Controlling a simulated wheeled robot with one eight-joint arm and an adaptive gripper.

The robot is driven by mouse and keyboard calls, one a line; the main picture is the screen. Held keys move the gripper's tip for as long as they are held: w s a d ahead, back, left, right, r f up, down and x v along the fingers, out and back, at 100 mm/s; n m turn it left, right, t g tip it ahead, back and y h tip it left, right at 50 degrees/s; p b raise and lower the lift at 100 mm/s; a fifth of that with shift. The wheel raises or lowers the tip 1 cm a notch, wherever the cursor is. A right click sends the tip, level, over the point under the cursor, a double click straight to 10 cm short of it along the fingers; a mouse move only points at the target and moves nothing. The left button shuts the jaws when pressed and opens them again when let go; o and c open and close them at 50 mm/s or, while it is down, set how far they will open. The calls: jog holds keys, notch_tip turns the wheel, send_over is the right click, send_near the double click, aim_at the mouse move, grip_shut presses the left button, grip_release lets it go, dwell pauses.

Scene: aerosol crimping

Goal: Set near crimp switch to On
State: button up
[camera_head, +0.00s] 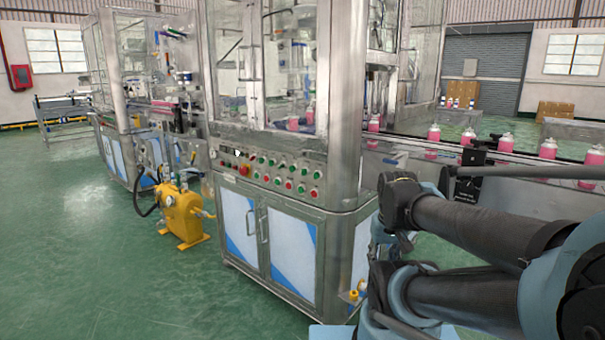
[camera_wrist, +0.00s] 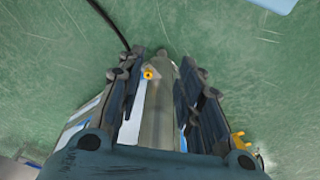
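The near machine's control panel (camera_head: 270,177) is a slanted steel strip in the head view, with rows of small red and green buttons and a larger red knob (camera_head: 245,169) at its left. In the head view I cannot make out the fingers; my arm is right of the panel.
The near machine's cabinet (camera_head: 263,237) stands below the panel. A yellow pump unit (camera_head: 184,214) is on the floor to its left. A conveyor (camera_head: 500,186) with pink cans (camera_head: 547,149) runs behind my arm. Open green floor (camera_head: 90,260) lies at the left.

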jog(key=shift+w+a, duration=0.15)
jog(key=shift+w, duration=0.15)
jog(key=shift+o, duration=1.2)
jog(key=shift+s+r, duration=0.25)
jog(key=shift+s, duration=0.05)
jog(key=w+r+n+h, duration=0.5)
jog(key=w+r+n, duration=0.15)
jog(key=w, duration=0.55)
jog(key=n+t+h, duration=0.6)
jog(key=n+t, duration=0.4)
jog(key=t, duration=0.2)
send_near(302, 173)
jog(key=x, duration=0.9)
jog(key=shift+w+f, duration=0.1)
